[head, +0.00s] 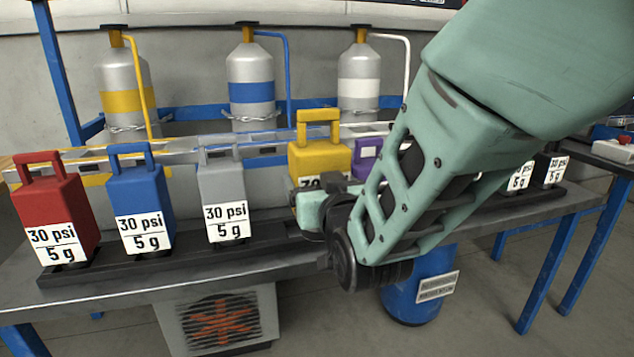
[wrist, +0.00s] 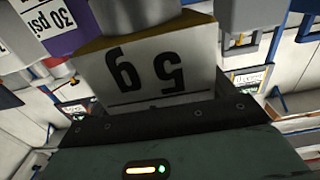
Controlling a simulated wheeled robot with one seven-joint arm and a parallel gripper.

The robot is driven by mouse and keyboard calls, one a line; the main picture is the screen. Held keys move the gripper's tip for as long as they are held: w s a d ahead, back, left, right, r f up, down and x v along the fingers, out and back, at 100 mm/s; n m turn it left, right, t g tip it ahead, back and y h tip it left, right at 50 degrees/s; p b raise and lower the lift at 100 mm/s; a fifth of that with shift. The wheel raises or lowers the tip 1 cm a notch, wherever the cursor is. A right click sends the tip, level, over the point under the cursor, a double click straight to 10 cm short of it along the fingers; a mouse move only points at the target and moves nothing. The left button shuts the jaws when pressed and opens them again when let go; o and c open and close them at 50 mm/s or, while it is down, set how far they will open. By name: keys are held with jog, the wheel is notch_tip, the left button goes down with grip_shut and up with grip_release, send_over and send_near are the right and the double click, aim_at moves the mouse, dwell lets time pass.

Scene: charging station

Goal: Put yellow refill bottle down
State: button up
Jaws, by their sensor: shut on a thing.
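The yellow refill bottle (head: 320,158) is upright near the middle of the row in the head view. It sits higher than the grey bottle to its left, and its base is hidden behind my gripper. My gripper (head: 318,208) is shut on the yellow bottle, its fingers partly hidden by my wrist. In the wrist view the yellow bottle's white label (wrist: 150,72) appears upside down, close in front of the gripper. The dark rack (head: 170,262) runs along the table under the bottles. The part of the rack below the yellow bottle is hidden by my arm.
Red (head: 55,205), blue (head: 140,195) and grey (head: 222,190) bottles stand in the rack at left. A purple bottle (head: 366,152) is close right of the yellow one. Gas cylinders (head: 250,90) are behind the table.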

jog(key=shift+s+d+r, duration=0.1)
jog(key=shift+s, duration=0.15)
jog(key=w+d+f+m+h, duration=0.1)
jog(key=w+d+f, duration=0.1)
jog(key=d+f, duration=0.4)
jog(key=w+d+f+m+h, duration=0.1)
jog(key=d+f, duration=0.5)
jog(key=d, duration=0.9)
jog(key=w+d+f+m+h, duration=0.1)
jog(key=w+d+f+h, duration=0.2)
jog(key=d+f, duration=0.3)
jog(key=d, duration=0.5)
jog(key=shift+w+t, duration=0.3)
jog(key=shift+w, duration=0.05)
